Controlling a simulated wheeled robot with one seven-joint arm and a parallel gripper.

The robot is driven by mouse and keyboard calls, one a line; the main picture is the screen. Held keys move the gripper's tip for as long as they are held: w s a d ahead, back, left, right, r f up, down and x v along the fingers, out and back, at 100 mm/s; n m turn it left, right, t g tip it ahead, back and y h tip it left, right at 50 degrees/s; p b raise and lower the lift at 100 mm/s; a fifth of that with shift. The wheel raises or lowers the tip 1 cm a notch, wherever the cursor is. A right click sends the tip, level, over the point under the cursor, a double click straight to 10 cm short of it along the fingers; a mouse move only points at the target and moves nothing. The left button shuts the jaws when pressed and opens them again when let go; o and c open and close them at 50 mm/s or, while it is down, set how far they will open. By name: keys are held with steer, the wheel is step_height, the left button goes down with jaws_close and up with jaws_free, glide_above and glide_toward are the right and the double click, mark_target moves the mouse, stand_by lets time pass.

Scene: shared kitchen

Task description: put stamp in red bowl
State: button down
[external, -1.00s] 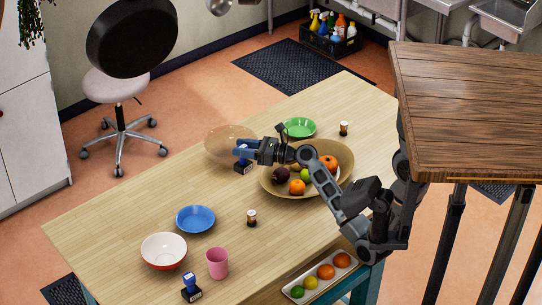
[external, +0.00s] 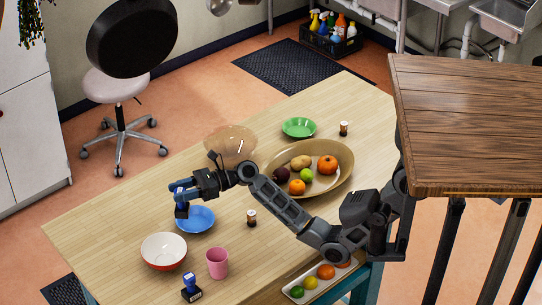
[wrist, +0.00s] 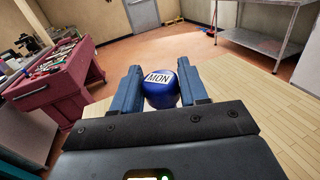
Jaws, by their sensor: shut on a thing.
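My gripper (external: 179,191) is shut on a blue stamp (external: 181,208), held above the table near the left edge of the blue plate. In the wrist view the stamp (wrist: 160,84) sits between the two blue fingers, its round top labelled "MON". The red bowl (external: 164,252), red outside and white inside, stands on the table below and left of my gripper in the external view. It looks empty. A second blue stamp (external: 191,288) stands upright near the table's front edge.
A blue plate (external: 196,219) lies just below my gripper. A pink cup (external: 217,263) stands right of the red bowl, and a small bottle (external: 251,218) farther right. A clear bowl (external: 231,139) and fruit bowl (external: 345,178) are behind. The table's left part is clear.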

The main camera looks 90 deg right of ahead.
steer(key=w+a+f, duration=0.3)
steer(key=a+f, duration=0.2)
steer(key=f, duration=0.3)
steer(key=shift+w+a, duration=0.3)
steer(key=shift+w, duration=0.05)
steer(key=shift+f, duration=0.15)
steer(key=shift+f, duration=0.35)
steer(key=shift+f, duration=0.15)
steer(key=c, duration=0.6)
jaws_free()
